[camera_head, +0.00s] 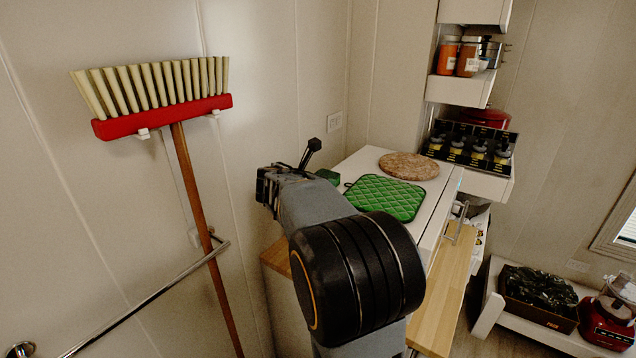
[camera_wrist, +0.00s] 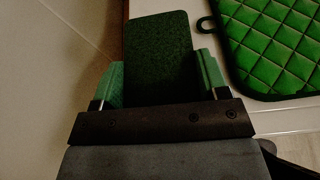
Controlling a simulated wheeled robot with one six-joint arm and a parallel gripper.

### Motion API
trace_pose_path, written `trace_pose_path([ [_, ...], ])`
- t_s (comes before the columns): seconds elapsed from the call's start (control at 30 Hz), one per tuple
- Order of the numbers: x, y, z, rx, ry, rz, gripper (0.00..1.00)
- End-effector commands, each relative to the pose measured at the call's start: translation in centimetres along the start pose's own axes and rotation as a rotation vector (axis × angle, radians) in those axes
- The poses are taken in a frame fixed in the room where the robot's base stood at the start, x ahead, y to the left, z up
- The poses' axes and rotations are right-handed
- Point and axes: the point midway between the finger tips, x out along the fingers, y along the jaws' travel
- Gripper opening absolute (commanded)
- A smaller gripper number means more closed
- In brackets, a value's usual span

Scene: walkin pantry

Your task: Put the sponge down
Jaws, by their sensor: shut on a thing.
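The sponge (camera_wrist: 160,50) is a dark green block in the wrist view. My gripper (camera_wrist: 160,78) is shut on it, with a pale green finger along each side and the sponge's far end sticking out past them. In the head view a small green patch (camera_head: 327,176), probably the sponge, shows behind my arm at the left end of the white counter (camera_head: 352,165). My arm hides the fingertips there. I cannot tell whether the sponge touches the counter.
A green quilted potholder (camera_head: 385,197) lies on the counter, right of the sponge in the wrist view (camera_wrist: 275,40). A round brown trivet (camera_head: 409,166) lies behind it. The wall is close on the left, with a red broom (camera_head: 165,116). An open wooden drawer (camera_head: 447,290) juts out.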

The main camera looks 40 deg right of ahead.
Motion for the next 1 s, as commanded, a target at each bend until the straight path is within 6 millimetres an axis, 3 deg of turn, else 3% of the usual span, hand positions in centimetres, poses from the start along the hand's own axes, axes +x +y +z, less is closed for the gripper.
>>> trace_pose_path([
  [0.3, 0.1, 0.0, -0.1, -0.001, 0.001, -0.001, 0.93],
  [0.6, -0.2, 0.0, 0.5, 0.000, 0.001, -0.001, 0.93],
  [0.77, -2.5, 0.1, 0.2, -0.001, -0.001, 0.004, 0.93],
  [1.0, -7.2, 0.1, 0.2, 0.000, -0.001, 0.005, 0.93],
])
